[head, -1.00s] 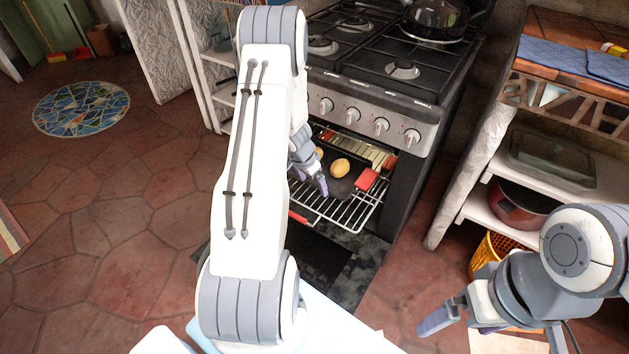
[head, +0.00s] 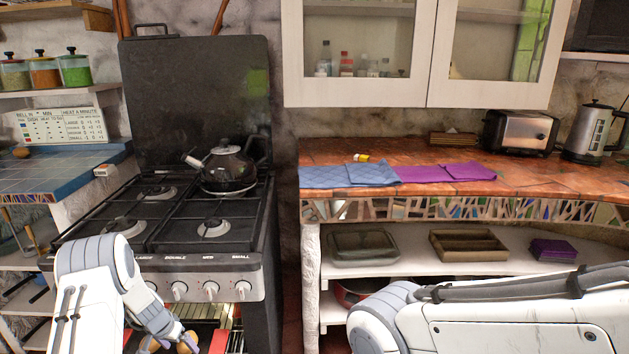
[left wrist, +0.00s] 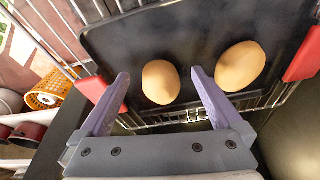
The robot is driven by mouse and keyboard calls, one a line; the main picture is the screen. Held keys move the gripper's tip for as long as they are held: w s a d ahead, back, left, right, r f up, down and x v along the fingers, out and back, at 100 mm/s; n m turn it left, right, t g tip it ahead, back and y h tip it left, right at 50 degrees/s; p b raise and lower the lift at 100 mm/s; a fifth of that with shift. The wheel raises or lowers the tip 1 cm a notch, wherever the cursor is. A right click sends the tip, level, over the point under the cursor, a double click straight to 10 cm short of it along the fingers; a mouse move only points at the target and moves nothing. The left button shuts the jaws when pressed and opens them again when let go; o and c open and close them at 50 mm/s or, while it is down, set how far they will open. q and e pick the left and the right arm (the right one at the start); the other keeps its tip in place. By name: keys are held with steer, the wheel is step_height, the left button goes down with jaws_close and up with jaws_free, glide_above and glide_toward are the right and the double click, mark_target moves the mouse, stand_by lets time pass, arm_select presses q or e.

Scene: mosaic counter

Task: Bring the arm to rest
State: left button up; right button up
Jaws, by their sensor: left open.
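My left gripper (head: 176,345) is low in front of the oven at the bottom of the head view, partly cut off by the picture edge. In the left wrist view my left gripper (left wrist: 160,76) has its two purple fingers spread apart, with nothing held between them. A round tan roll or potato (left wrist: 160,82) shows just beyond and between the fingertips, on a black tray (left wrist: 188,38). A second tan one (left wrist: 240,66) lies on the tray to the right. My right arm crosses the lower right of the head view; its gripper is out of sight.
The tray has red grips (left wrist: 303,55) and sits on a wire oven rack (left wrist: 50,45). The stove (head: 165,215) carries a black kettle (head: 229,166). To the right is a counter (head: 520,180) with cloths, a toaster (head: 520,132) and shelves below.

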arm_select(q)
steer(key=w, duration=0.2)
steer(key=shift+w+d, duration=0.2)
steer(key=shift+w, duration=0.15)
steer(key=shift+f, duration=0.9)
steer(key=shift+w+r, duration=0.1)
steer(key=shift+r, duration=0.35)
steer(key=shift+s+r, duration=0.25)
steer(key=shift+r, duration=0.2)
steer(key=shift+f, duration=0.1)
